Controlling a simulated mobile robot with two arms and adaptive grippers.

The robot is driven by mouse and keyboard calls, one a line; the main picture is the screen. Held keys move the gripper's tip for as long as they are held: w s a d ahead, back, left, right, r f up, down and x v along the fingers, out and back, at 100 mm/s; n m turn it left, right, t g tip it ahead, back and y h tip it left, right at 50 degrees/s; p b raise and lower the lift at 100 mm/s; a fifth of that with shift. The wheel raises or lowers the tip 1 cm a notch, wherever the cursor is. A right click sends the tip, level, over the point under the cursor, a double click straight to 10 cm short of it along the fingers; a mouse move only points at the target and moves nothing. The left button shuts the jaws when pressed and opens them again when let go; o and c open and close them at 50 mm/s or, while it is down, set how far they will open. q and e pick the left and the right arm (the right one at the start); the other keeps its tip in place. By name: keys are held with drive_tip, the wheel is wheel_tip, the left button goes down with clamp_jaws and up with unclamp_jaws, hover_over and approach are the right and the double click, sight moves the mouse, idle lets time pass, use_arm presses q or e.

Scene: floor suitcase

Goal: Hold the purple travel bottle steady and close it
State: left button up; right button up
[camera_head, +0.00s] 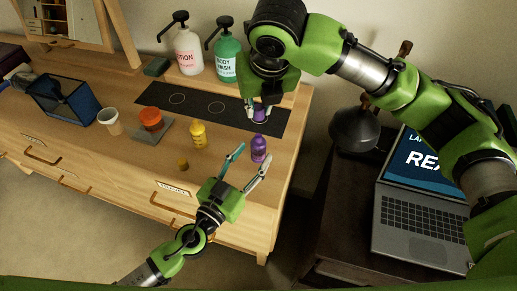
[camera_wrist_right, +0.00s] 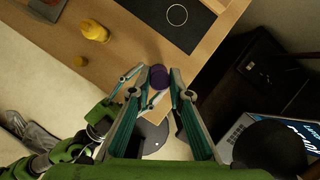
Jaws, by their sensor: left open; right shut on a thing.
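The purple travel bottle (camera_head: 259,150) stands upright near the front edge of the wooden dresser top, its neck uncovered. My left gripper (camera_head: 253,153) is open, its fingertips close to the bottle; contact cannot be told. My right gripper (camera_head: 260,110) is shut on the purple cap (camera_head: 260,116) and holds it above and behind the bottle, over the dark mat's edge. In the right wrist view the purple cap (camera_wrist_right: 160,78) sits between the fingertips, and the left gripper's fingers show below; the bottle is not clearly distinguishable there.
A yellow bottle (camera_head: 198,134) and a loose yellow cap (camera_head: 183,165) are left of the purple bottle. The dark mat (camera_head: 190,99) with circles lies behind. Lotion (camera_head: 187,52) and body wash (camera_head: 228,58) pump bottles stand at the back. A laptop (camera_head: 420,200) rests on the right-hand stand.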

sight(260, 118)
use_arm(q)
drive_tip(key=shift+x, duration=1.2)
clamp_jaws()
use_arm(e)
drive_tip(key=shift+f, duration=2.5)
drive_tip(key=shift+f, duration=0.85)
drive_tip(key=shift+f, duration=0.6)
